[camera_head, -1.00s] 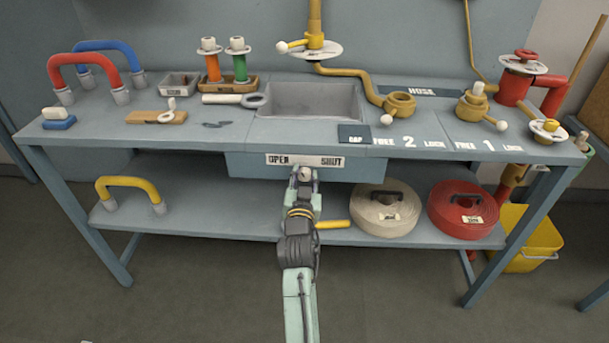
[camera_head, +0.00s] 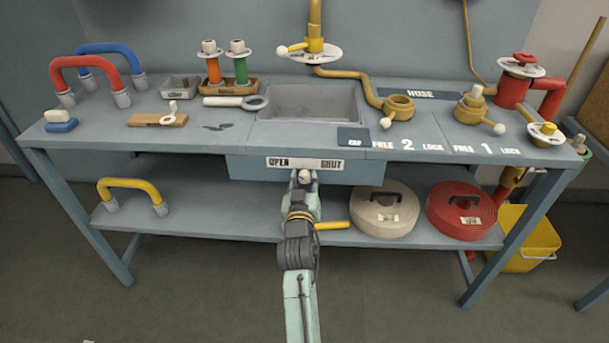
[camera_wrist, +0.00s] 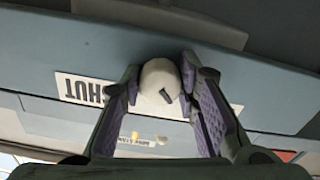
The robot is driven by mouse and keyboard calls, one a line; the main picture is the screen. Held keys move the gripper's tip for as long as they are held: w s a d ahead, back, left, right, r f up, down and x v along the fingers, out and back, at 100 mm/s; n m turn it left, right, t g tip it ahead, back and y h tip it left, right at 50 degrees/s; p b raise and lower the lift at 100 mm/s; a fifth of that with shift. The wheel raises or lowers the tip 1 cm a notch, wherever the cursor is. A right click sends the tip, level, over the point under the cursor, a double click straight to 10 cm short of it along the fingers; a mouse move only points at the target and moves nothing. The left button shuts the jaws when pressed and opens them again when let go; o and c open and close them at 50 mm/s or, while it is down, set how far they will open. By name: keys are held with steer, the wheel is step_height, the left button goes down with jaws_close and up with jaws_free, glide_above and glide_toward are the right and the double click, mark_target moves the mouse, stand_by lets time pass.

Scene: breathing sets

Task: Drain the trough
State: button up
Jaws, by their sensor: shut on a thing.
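The trough (camera_head: 306,103) is a grey rectangular basin sunk in the bench top. I cannot tell whether it holds water. On the bench front below it is a white label strip (camera_head: 279,163) reading OPEN at left and SHUT at right. My gripper (camera_head: 304,179) is just below this strip, between the two words. In the wrist view my gripper (camera_wrist: 160,88) is shut on a round white knob (camera_wrist: 158,76), one finger pad on each side. The SHUT label (camera_wrist: 85,89) appears upside down there, beside the left finger. What the knob is mounted on is hidden.
A yellow bar (camera_head: 332,225) shows beside my arm. A cream hose roll (camera_head: 380,222) and a red hose roll (camera_head: 455,222) lie on the lower shelf (camera_head: 240,215), with a yellow handle (camera_head: 134,184) at left. Yellow pipe fittings (camera_head: 397,103) stand on the bench right.

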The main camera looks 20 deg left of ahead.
steer(key=shift+n+p, duration=0.75)
steer(key=shift+n, duration=1.15)
steer(key=o, duration=1.2)
steer(key=shift+c, duration=0.2)
steer(key=shift+s, duration=0.1)
steer(key=v, duration=0.7)
steer(key=shift+s, duration=0.2)
steer(key=shift+d, duration=0.1)
